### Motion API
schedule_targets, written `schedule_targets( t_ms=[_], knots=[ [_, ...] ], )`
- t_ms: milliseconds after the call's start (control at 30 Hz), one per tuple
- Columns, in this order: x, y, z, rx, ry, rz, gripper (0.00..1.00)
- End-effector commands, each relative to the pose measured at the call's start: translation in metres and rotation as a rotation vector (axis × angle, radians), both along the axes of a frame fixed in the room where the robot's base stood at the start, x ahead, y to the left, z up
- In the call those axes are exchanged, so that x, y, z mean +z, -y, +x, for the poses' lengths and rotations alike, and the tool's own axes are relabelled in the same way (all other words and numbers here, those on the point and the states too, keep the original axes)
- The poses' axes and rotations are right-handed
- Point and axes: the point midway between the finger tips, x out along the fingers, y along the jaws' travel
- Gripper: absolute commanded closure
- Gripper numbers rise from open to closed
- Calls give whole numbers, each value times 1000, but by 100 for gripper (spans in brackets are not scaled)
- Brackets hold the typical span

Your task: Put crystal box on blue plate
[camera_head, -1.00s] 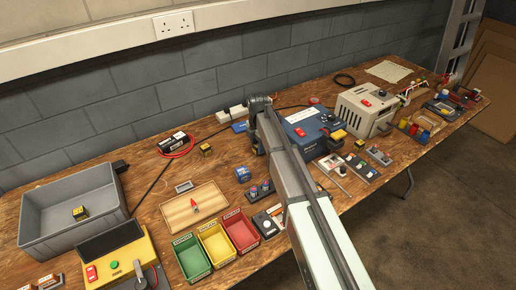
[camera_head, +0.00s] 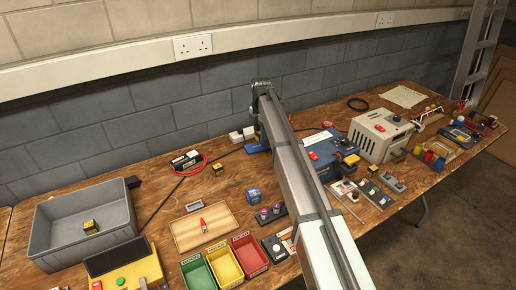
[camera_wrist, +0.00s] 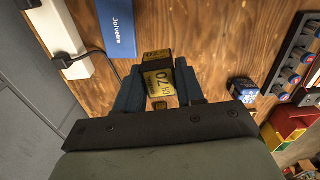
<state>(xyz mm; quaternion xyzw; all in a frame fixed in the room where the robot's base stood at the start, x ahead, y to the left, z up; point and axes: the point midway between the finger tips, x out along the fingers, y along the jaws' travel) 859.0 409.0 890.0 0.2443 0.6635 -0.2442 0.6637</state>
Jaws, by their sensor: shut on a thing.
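My gripper (camera_wrist: 160,92) is shut on a small yellow-and-black box (camera_wrist: 158,80) with dark lettering, seen between its two dark fingers in the wrist view. I take it for the crystal box. In the head view my arm's end is raised in front of the back wall and hides the fingers and the held box. The blue plate (camera_wrist: 115,25), with white lettering, lies on the wood at upper left in the wrist view, apart from the box. It shows partly behind my arm in the head view (camera_head: 256,147).
Similar yellow-and-black boxes stand on the table (camera_head: 217,169) and in the grey bin (camera_head: 45,250). A white power strip (camera_wrist: 62,40) is beside the blue plate. A blue cube (camera_head: 253,194), wooden board (camera_head: 184,238) and coloured trays (camera_head: 224,262) stand nearer. A blue case (camera_head: 318,148) is to the right.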

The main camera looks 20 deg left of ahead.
Motion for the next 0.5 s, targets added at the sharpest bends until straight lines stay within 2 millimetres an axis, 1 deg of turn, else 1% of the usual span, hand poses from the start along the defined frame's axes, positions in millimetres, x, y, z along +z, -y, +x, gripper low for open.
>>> schedule_targets(
  t_ms=[33, 100, 200, 333, 400, 500],
  knots=[
    [3, -12, 21, -2, 0, 0, 91],
    [4, -20, 37, -10, 0, 0, 91],
    [6, -29, 55, -23, 0, 0, 91],
    [8, -36, 67, -39, 0, 0, 91],
    [8, -37, 70, -50, 0, 0, 91],
    [4, -36, 68, -74, -1, -1, 91]
  ],
)
